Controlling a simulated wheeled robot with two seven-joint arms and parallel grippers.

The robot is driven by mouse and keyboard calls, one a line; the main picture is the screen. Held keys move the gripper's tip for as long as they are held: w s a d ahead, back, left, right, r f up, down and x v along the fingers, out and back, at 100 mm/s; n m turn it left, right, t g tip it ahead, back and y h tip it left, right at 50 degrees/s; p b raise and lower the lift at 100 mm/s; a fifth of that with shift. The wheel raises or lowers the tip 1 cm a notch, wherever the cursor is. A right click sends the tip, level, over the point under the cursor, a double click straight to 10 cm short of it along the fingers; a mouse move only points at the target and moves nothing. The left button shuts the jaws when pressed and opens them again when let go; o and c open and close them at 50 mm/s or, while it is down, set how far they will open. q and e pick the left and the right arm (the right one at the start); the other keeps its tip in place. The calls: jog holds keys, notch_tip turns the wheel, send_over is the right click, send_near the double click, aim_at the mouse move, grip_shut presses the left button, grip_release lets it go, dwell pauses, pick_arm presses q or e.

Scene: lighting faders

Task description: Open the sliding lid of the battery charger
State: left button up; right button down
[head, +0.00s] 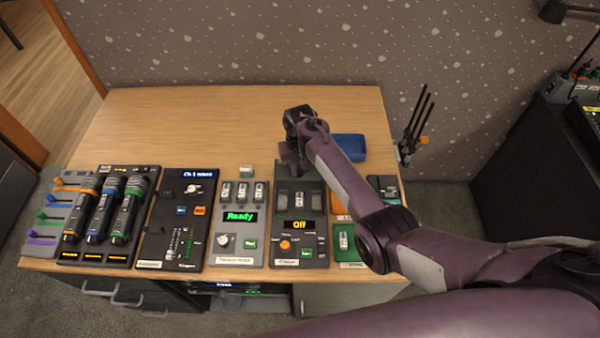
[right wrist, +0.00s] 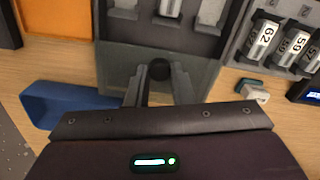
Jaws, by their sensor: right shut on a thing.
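The battery charger (head: 312,227) is a dark panel right of the table's middle, with a yellow "Off" display. Its lid (right wrist: 203,78) is a see-through grey-green sheet with a round dark knob (right wrist: 159,70), in the right wrist view. My right gripper (head: 291,158) is at the charger's far end. In the right wrist view, its fingers (right wrist: 158,80) are shut on the knob. Beyond the lid, several charger slots (right wrist: 170,10) show uncovered in that view. The arm hides part of the charger in the head view. My left gripper is not in view.
A blue tray (head: 348,147) stands just right of my right gripper. A panel with a green "Ready" display (head: 239,216) and loaded batteries is left of the charger. A small pale block (head: 246,171) lies behind that panel.

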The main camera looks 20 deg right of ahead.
aim_at(300, 170)
jog(key=c, duration=1.3)
grip_release()
jog(key=shift+o, duration=0.2)
jog(key=shift+r, duration=0.25)
notch_tip(300, 170, up, 6)
jog(key=shift+r+b, duration=0.1)
jog(key=shift+b, duration=0.25)
jog(key=shift+r, duration=0.6)
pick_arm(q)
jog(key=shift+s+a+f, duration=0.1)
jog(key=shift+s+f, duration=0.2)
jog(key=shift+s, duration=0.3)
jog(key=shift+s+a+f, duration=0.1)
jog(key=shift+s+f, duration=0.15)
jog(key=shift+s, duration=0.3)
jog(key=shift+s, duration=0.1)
pick_arm(e)
jog(key=shift+s, duration=0.1)
